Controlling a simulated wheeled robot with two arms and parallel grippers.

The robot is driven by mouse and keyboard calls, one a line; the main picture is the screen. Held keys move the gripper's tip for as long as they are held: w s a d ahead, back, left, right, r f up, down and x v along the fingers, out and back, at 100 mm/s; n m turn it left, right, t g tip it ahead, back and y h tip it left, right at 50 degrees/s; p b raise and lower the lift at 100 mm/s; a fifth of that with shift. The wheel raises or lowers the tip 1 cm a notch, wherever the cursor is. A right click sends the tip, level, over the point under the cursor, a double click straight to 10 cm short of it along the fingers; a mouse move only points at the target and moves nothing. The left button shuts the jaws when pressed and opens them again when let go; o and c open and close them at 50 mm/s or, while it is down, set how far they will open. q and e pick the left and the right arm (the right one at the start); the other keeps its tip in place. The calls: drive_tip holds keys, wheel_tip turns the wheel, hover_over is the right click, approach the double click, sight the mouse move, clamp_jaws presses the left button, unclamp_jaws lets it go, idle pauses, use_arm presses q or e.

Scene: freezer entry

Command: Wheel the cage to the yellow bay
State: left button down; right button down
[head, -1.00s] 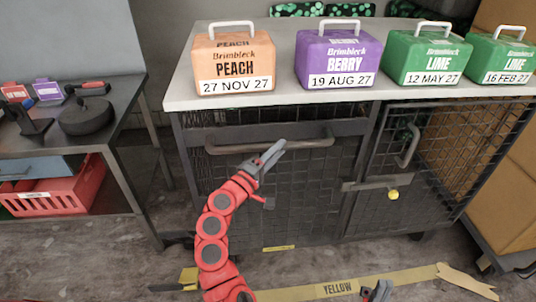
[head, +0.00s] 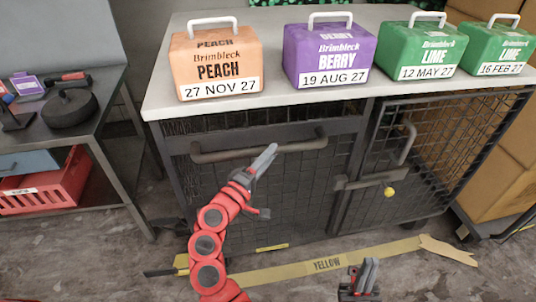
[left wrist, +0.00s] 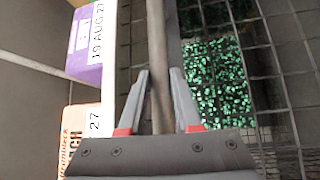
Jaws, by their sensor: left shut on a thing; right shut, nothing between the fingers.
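The cage (head: 350,126) is a dark wire-mesh trolley with a pale top, and it fills the middle of the head view. Its front has a grey horizontal handle bar (head: 305,145) and a latched mesh door. My left gripper (head: 262,163) is shut on the handle bar; in the left wrist view the bar (left wrist: 157,50) runs between its fingers (left wrist: 160,88). The yellow bay shows as floor tape marked YELLOW (head: 327,264), just in front of the cage's lower front edge. The rest of the bay is hidden. My right gripper (head: 362,277) is shut and empty, low in front of the tape.
Peach (head: 220,70), berry (head: 327,55) and two lime boxes (head: 425,50) stand on the cage top. A dark metal bench (head: 108,105) with a red crate (head: 45,190) is at left. Cardboard boxes (head: 510,150) stand at right. Floor in front is clear.

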use_arm(q)
drive_tip(key=c, duration=1.1)
unclamp_jaws()
drive_tip(key=shift+r, duration=0.35)
drive_tip(key=o, duration=0.5)
drive_tip(key=shift+s+d, duration=0.1)
drive_tip(key=shift+s, duration=0.1)
drive_tip(key=shift+f, duration=0.1)
drive_tip(key=p+v, duration=0.3)
drive_tip(key=v, duration=1.4)
drive_tip(key=shift+s, duration=0.1)
